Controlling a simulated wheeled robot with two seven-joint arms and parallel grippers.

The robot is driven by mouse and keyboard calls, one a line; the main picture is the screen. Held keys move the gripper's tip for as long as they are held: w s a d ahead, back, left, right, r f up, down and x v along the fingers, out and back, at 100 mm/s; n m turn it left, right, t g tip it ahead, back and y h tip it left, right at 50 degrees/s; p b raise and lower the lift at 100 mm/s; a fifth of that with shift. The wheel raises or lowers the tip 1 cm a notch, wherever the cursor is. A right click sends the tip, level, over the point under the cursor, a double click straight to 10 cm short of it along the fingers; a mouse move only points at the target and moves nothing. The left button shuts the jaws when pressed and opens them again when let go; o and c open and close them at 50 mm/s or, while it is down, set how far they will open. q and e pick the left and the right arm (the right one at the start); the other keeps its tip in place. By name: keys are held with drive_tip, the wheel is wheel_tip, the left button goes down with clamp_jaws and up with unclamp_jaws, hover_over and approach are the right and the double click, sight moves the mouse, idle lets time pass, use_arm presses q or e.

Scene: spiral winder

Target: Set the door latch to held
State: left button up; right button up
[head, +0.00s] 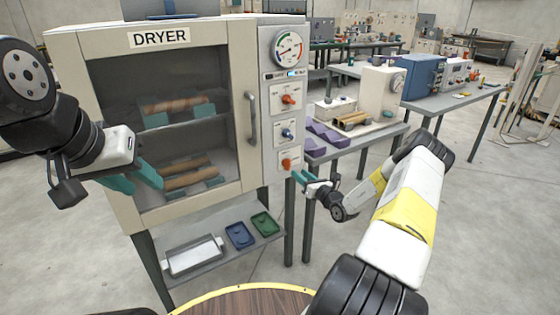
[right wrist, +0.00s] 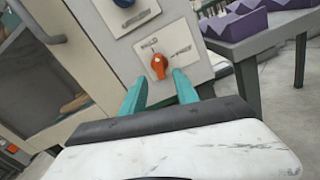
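The dryer's control panel carries an orange top knob (head: 288,99), a blue middle knob (head: 287,133) and an orange bottom knob (head: 287,164). Their labels are too small to read, so I cannot tell which is the door latch. My right gripper (head: 301,177) is open and empty, just in front of the bottom knob. In the right wrist view the orange knob (right wrist: 159,66) shows just beyond and between the two teal fingertips (right wrist: 160,86), apart from them. The dryer door (head: 180,112) looks closed. My left gripper (head: 136,180) is open and empty in front of the door's lower left.
The door handle (head: 251,117) stands out left of the panel. A gauge (head: 289,48) sits above the knobs. A shelf below holds a white tray (head: 194,257), a blue tray (head: 240,236) and a green tray (head: 265,224). A side table (head: 362,139) with purple blocks stands to the right.

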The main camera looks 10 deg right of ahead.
sight(290, 165)
drive_tip(key=x, duration=0.7)
drive_tip(key=shift+w+a, duration=0.1)
drive_tip(key=shift+w, duration=0.1)
clamp_jaws()
